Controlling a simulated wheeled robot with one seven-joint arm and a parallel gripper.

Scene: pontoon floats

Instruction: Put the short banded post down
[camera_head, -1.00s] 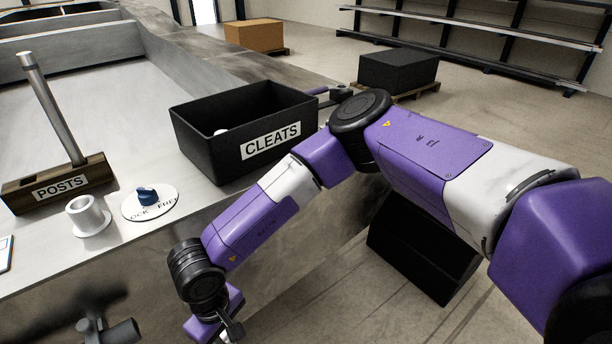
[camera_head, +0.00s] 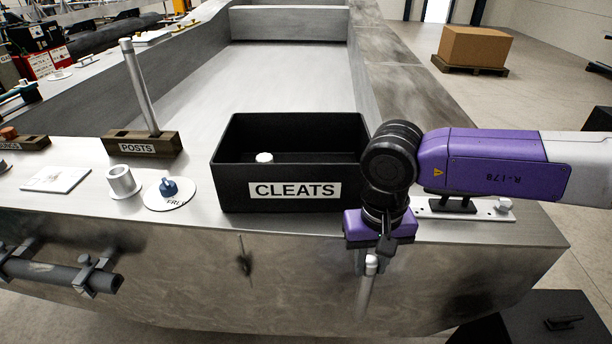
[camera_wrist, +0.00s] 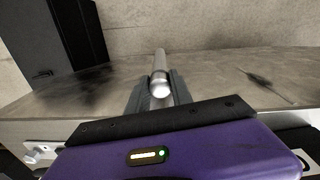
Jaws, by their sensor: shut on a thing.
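My gripper (camera_head: 376,254) is shut on a short pale metal post (camera_head: 366,292), which hangs down in front of the near deck wall, right of the CLEATS bin. In the wrist view my gripper's fingers (camera_wrist: 160,98) close on both sides of the post (camera_wrist: 160,62); its rounded pale end faces the camera. An open pale ring socket (camera_head: 122,180) stands in front of the block.
The black CLEATS bin (camera_head: 230,180) stands mid-deck with a small white-topped thing inside. A round plate (camera_head: 180,202) with a blue knob (camera_head: 168,187) lies beside the socket. A white plate with a black cleat (camera_head: 455,204) is right of my wrist. Pipe brackets (camera_head: 92,278) project at lower left.

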